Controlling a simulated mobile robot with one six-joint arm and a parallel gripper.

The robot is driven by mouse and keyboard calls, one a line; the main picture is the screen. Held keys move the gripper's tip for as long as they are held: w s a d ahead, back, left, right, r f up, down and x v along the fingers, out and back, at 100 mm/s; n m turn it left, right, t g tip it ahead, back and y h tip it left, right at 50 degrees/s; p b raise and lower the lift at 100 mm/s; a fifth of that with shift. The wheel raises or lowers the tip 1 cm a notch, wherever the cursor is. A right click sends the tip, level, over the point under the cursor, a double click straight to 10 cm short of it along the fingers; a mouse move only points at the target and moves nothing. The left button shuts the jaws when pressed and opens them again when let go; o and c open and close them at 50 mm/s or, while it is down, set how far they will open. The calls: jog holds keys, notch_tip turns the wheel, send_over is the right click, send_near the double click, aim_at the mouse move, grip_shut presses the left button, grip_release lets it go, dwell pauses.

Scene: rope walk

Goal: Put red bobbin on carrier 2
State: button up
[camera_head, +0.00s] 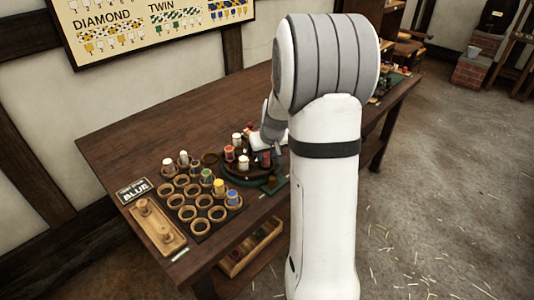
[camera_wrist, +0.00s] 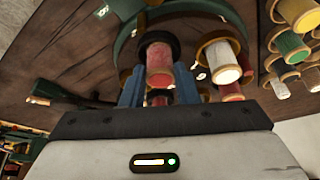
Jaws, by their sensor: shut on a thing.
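In the wrist view, a red bobbin (camera_wrist: 159,60) with a pale end sits between the blue fingers of my gripper (camera_wrist: 159,82), which is shut on it. A dark ring (camera_wrist: 145,42) lies right around or behind its far end; I cannot tell if the bobbin is seated in it. In the head view my gripper (camera_head: 269,150) is low over the right part of the round dark carrier plate (camera_head: 245,180), partly hidden by my arm. Another red bobbin (camera_head: 229,153) and a white-topped bobbin (camera_head: 243,163) stand on the plate. Carrier numbers are not readable.
Left of the plate, a rack (camera_head: 200,228) has several empty rings and several bobbins, including green (camera_head: 218,187) and yellow (camera_head: 232,197). The table's back left (camera_head: 140,140) is clear.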

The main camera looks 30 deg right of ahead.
jog(key=shift+r, duration=0.1)
jog(key=o, duration=0.9)
jog(key=shift+o, duration=0.2)
